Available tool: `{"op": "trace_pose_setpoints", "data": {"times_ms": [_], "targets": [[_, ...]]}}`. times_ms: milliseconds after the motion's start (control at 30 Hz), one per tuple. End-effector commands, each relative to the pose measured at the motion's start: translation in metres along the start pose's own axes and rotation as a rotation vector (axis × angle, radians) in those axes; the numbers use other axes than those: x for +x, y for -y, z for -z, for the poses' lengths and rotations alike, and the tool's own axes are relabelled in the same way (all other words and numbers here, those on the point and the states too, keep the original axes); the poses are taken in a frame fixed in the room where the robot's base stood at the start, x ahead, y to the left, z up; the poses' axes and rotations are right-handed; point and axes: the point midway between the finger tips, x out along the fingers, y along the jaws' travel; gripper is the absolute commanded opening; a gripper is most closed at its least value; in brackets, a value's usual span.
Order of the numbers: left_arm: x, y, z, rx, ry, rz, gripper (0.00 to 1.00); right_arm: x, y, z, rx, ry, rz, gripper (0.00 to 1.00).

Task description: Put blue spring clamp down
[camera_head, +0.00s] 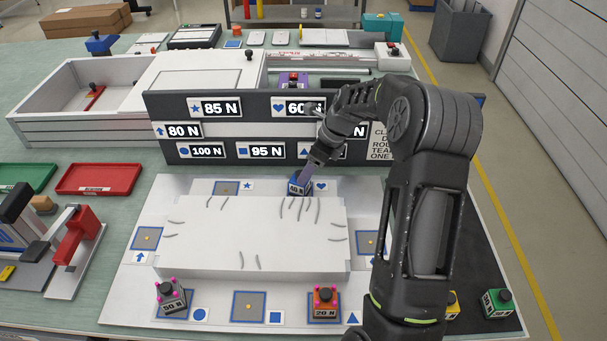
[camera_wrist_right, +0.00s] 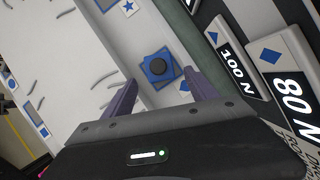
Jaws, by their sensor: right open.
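The blue spring clamp (camera_head: 298,188), with a black knob and a "60 N" label, sits at the back edge of the white board, left of the heart label (camera_head: 321,187). In the right wrist view the clamp (camera_wrist_right: 158,68) lies between and just beyond the fingertips, on or against a blue-framed pad that it mostly hides. My right gripper (camera_head: 304,177) reaches down over it. In the wrist view its fingers (camera_wrist_right: 159,80) stand apart, with visible gaps to the clamp. My left gripper is not in view.
A dark sign panel (camera_head: 235,132) stands close behind the clamp. A raised white block (camera_head: 265,240) fills the board's middle. A grey clamp (camera_head: 171,295) and an orange clamp (camera_head: 325,301) stand at the front; a green clamp (camera_head: 497,302) is at right. The star pad (camera_head: 227,188) is empty.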

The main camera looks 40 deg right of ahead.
Motion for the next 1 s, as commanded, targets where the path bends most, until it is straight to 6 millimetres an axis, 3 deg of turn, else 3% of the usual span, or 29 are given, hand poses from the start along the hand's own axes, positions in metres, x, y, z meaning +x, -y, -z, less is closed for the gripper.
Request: {"op": "trace_pose_setpoints", "data": {"times_ms": [133, 300, 1000], "targets": [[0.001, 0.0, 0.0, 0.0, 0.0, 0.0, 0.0, -0.026, 0.0, 0.0, 0.0, 0.0, 0.002, 0.67], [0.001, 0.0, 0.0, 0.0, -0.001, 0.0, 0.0, -0.039, 0.0, 0.001, 0.0, -0.001, 0.0, 0.67], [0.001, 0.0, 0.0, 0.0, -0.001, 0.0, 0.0, -0.039, 0.0, 0.001, 0.0, -0.001, -0.001, 0.67]]}}
